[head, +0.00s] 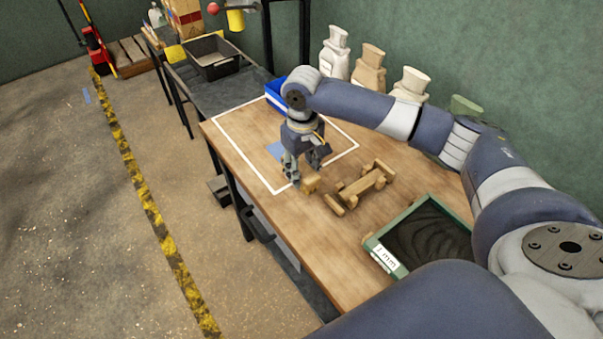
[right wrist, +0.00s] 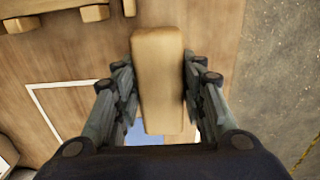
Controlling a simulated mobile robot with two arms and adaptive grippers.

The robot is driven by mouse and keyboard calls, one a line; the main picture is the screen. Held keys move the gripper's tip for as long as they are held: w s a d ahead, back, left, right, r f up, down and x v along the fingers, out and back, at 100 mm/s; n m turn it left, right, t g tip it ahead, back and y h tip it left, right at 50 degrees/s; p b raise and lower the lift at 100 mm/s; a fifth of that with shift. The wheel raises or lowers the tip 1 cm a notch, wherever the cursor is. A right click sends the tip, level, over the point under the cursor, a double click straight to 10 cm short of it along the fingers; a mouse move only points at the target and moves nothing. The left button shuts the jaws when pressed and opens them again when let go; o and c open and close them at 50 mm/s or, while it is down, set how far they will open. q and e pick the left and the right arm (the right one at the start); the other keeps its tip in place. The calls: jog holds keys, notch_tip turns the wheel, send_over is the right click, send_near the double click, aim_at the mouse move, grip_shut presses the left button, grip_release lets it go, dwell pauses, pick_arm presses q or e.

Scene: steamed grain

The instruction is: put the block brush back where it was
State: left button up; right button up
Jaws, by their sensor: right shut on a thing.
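The block brush (head: 311,185) is a pale wooden block at the tip of my right gripper (head: 300,175), over the front part of the table. In the right wrist view the block (right wrist: 158,75) sits between the two fingers of my right gripper (right wrist: 160,85), which is shut on it. The brush's underside is hidden, and I cannot tell whether it touches the table. A blue patch (head: 275,151) lies on the table inside a white outline, just behind and left of the gripper. My left gripper is not in view.
A wooden stand (head: 361,186) lies right of the gripper. A green-rimmed tray (head: 385,235) with dark contents is nearer. A blue bin (head: 274,96) and several sacks (head: 368,68) stand along the back. Bare wood shows between the stand and the tray.

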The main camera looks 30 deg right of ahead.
aim_at(302, 175)
jog(key=shift+w+d+f, duration=0.1)
jog(key=shift+w+d, duration=0.05)
jog(key=shift+w, duration=0.5)
jog(key=shift+f+p, duration=0.3)
jog(key=shift+f, duration=1.45)
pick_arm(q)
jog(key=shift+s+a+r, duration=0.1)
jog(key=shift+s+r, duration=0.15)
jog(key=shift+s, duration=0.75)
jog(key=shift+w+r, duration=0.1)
pick_arm(e)
jog(key=shift+f, duration=0.1)
jog(key=o, duration=0.9)
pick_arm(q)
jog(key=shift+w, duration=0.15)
pick_arm(e)
jog(key=shift+o, duration=0.2)
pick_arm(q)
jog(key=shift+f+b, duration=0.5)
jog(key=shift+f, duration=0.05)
pick_arm(e)
notch_tip(302, 175, up, 12)
jog(key=shift+r, duration=0.15)
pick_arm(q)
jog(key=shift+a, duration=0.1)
pick_arm(e)
jog(key=shift+s, duration=0.1)
